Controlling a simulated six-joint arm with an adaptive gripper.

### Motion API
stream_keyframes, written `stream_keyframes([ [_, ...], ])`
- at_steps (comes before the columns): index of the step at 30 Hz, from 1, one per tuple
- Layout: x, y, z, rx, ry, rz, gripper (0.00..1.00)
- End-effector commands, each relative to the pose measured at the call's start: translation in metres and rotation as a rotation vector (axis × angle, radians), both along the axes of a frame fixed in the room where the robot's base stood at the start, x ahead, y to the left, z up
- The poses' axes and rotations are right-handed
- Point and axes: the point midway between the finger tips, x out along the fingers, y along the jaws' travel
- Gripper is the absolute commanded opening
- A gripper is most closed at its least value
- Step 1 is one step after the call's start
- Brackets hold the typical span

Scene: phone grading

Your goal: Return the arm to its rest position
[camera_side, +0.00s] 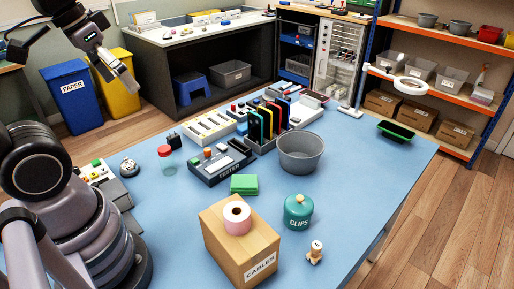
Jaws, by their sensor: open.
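My gripper (121,72) is at the upper left, raised above the blue table (359,182) and apart from everything on it. Its jaws are open and I see nothing held between them. Behind it stand the blue PAPER bin and a yellow bin. Phones (267,122) stand upright in a rack near the middle of the table. A dark tester box (224,165) lies in front of the rack, to its left.
A CABLES box (262,257) with a pink-and-white roll (237,217), a green CLIPS jar (298,212), a grey bucket (299,153) and a red-lidded jar (167,160) stand on the table. The table's right side is mostly clear. Shelves (444,83) stand behind.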

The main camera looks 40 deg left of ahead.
Motion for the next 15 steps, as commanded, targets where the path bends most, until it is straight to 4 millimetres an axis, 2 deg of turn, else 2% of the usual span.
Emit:
stream_keyframes([
  [1, -0.003, 0.004, 0.008, 0.04, -0.059, -0.018, 0.96],
  [5, -0.007, 0.011, 0.018, 0.102, -0.136, -0.039, 0.96],
  [15, -0.007, 0.012, 0.019, 0.111, -0.145, -0.04, 0.96],
])
